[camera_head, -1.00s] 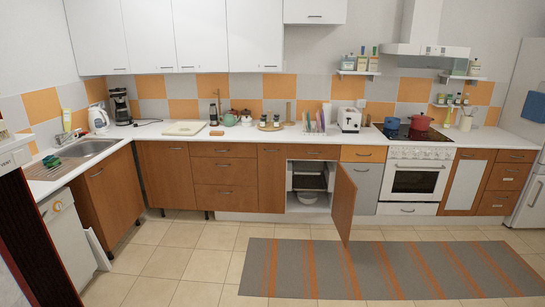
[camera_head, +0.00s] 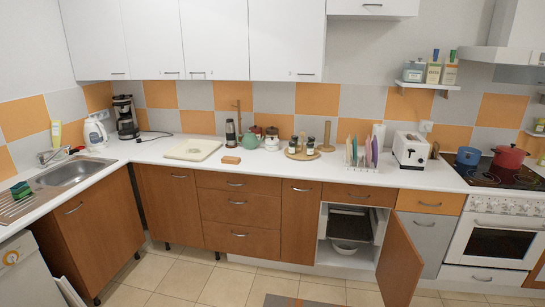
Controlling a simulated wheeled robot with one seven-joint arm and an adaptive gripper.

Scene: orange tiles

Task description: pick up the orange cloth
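A small orange-brown item (camera_head: 231,160) lies on the white counter, right of the pale cutting board (camera_head: 193,150) and in front of the dark grinder-like bottle. It looks like a flat block; I cannot tell whether it is the orange cloth. No other thing that is clearly an orange cloth shows. A green item (camera_head: 21,190) sits by the sink at the far left. My gripper is not in view.
A cabinet door (camera_head: 398,262) stands open into the floor space, right of centre. The counter (camera_head: 150,152) runs along the wall. A teapot (camera_head: 249,141), jars, a dish rack (camera_head: 361,158) and a toaster (camera_head: 410,149) stand on it. Floor shows in front of the drawers.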

